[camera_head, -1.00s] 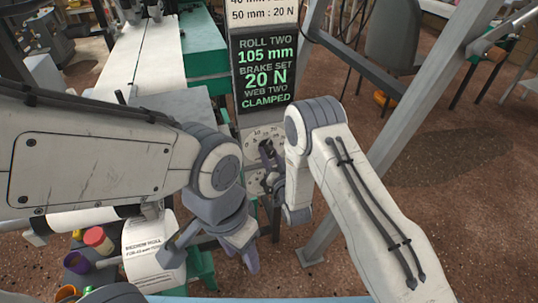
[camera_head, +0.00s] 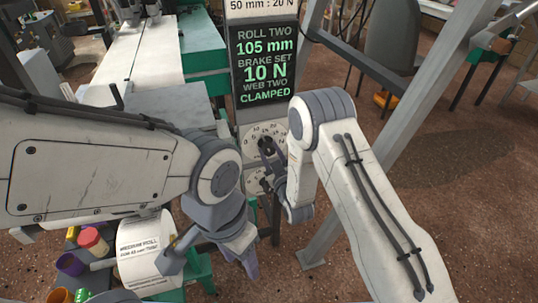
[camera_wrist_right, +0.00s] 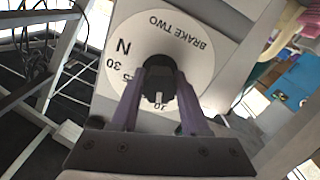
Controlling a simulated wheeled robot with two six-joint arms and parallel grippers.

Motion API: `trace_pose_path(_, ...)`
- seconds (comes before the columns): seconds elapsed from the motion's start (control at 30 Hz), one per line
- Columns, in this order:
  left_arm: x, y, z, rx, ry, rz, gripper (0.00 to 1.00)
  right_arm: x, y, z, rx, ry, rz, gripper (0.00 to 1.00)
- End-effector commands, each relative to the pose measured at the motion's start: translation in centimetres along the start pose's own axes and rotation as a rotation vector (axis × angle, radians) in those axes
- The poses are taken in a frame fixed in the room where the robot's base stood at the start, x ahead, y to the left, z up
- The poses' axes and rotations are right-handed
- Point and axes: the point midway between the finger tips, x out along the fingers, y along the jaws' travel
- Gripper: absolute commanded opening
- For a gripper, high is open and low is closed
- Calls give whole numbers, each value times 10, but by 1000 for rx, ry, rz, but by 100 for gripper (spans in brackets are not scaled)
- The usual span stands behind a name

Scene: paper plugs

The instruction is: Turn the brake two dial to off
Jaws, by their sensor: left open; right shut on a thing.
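The brake two dial (camera_wrist_right: 120,62) is a round white plate lettered BRAKE TWO with numbers and a black knob (camera_wrist_right: 160,78) at its centre. My right gripper (camera_wrist_right: 160,95) is shut on the knob, with a purple finger on each side in the right wrist view. In the head view the dial (camera_head: 257,131) sits on the grey post below the display, partly hidden by my right wrist. The display (camera_head: 265,62) reads ROLL TWO 105 mm, BRAKE SET 10 N, WEB TWO CLAMPED. My left gripper (camera_head: 248,262) is open and empty, low and left of the dial.
A second white dial (camera_head: 256,182) sits just below, partly hidden. A labelled paper roll (camera_head: 140,255) and several coloured cups and plugs (camera_head: 72,264) are at lower left. A grey metal frame leg (camera_head: 400,130) slants at right.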

Motion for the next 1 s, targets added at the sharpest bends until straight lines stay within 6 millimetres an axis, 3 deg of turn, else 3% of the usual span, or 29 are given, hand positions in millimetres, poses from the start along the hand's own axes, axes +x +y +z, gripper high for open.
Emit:
trace_pose_path(0.6,29,-2,2,0,0,0,52,0,1,1,-583,2,-1,0)
trace_pose_path(1.0,41,-3,2,0,0,0,52,0,1,-1,-873,2,-2,0)
